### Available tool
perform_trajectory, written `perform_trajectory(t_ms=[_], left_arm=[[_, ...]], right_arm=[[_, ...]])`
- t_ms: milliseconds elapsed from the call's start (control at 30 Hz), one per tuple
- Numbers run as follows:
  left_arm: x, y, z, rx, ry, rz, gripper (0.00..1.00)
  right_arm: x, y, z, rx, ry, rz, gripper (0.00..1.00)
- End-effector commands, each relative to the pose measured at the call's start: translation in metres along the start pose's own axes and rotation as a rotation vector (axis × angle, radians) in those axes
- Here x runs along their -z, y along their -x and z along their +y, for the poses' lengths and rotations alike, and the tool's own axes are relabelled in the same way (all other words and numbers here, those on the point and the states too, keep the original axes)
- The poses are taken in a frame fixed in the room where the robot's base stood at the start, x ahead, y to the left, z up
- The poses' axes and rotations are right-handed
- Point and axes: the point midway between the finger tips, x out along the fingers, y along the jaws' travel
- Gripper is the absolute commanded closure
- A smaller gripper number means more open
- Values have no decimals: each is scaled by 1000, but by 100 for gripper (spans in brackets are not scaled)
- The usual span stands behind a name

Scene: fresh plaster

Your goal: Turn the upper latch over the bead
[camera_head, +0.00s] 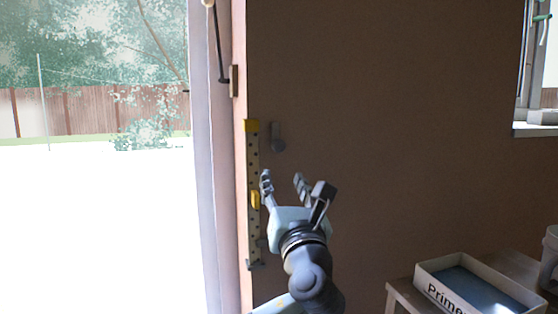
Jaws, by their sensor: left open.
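The upper latch (278,138) is a small grey tab on the brown wall, just right of the bead's upper part. It hangs downward and appears clear of the strip. My left gripper (283,180) is open and empty below the upper latch, its fingers pointing up. It is right of the bead, close to it in the picture. A dark piece beside the bead's lower part is partly hidden by my gripper. My right gripper is out of view.
A bright doorway stands left of the wall edge, with a dark rod (220,45) at its upper right side. A wooden bench (400,299) at lower right bears a tray (440,268) marked "Prime". A window (536,60) is at upper right. The middle wall is bare.

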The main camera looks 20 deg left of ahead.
Motion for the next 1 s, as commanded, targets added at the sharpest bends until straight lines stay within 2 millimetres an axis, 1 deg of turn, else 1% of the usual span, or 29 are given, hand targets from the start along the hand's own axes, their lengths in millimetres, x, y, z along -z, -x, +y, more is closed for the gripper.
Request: perform_trajectory(t_ms=[33, 100, 200, 267, 500, 600, 767, 1000], left_arm=[[-17, -1, 2, -14, -57, -44, 56], [-30, -1, 4, -28, -108, -76, 56], [-36, -7, 5, -36, -135, -90, 56], [-37, -14, 6, -37, -137, -89, 56], [-39, -53, 7, -37, -134, -86, 56], [-40, -66, 7, -36, -133, -87, 56], [-40, -77, 7, -34, -132, -84, 56], [-40, -78, 7, -33, -130, -84, 56]], right_arm=[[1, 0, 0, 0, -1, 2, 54], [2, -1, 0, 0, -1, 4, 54], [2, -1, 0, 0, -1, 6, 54], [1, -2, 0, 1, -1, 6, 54], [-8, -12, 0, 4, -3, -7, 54], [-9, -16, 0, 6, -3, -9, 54], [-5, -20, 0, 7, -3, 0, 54], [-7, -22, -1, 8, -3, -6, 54]])
